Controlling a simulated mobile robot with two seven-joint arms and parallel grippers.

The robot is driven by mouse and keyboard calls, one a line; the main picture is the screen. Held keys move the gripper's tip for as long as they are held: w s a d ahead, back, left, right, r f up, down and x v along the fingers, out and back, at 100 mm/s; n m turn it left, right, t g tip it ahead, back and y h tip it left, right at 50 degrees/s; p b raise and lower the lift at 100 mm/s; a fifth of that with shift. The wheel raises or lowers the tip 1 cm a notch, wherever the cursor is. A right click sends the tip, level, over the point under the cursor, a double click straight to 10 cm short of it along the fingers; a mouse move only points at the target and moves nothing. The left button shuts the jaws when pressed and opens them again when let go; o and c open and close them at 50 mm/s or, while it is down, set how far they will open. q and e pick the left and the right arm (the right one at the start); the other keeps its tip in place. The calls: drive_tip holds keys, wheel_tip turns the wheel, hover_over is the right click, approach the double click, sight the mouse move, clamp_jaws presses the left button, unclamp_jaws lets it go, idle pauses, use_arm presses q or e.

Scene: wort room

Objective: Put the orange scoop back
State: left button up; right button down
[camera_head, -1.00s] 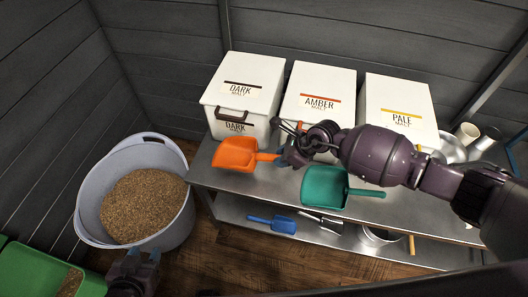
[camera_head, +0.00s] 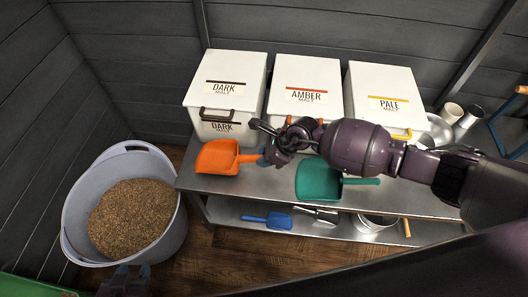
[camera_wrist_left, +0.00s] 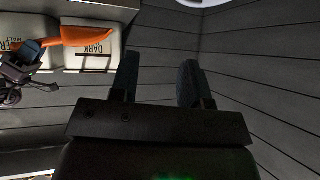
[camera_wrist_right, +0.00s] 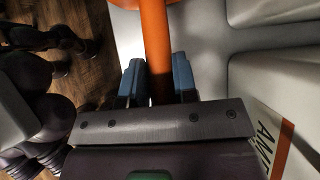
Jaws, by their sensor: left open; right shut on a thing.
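The orange scoop (camera_head: 218,157) is in front of the dark malt bin, over the left end of the steel table. My right gripper (camera_head: 266,158) is shut on its handle; in the right wrist view the orange handle (camera_wrist_right: 155,45) runs between the blue fingertips (camera_wrist_right: 158,82). I cannot tell whether the scoop touches the table. In the left wrist view the orange scoop (camera_wrist_left: 88,36) shows at upper left. My left gripper (camera_head: 133,272) is open and empty, low in the head view near the tub; its two fingers (camera_wrist_left: 158,82) stand apart.
White bins labelled dark (camera_head: 226,88), amber (camera_head: 305,82) and pale (camera_head: 385,92) line the table's back. A teal scoop (camera_head: 318,181) lies on the steel table (camera_head: 275,183). A blue scoop (camera_head: 268,220) is on the lower shelf. A grain tub (camera_head: 75,215) stands left.

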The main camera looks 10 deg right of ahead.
drive_tip(key=shift+f+b, duration=0.35)
drive_tip(key=shift+f, duration=0.6)
drive_tip(key=shift+f+b, duration=0.55)
drive_tip(key=shift+f, duration=0.7)
drive_tip(key=shift+r, duration=0.1)
drive_tip(key=c, duration=0.8)
unclamp_jaws()
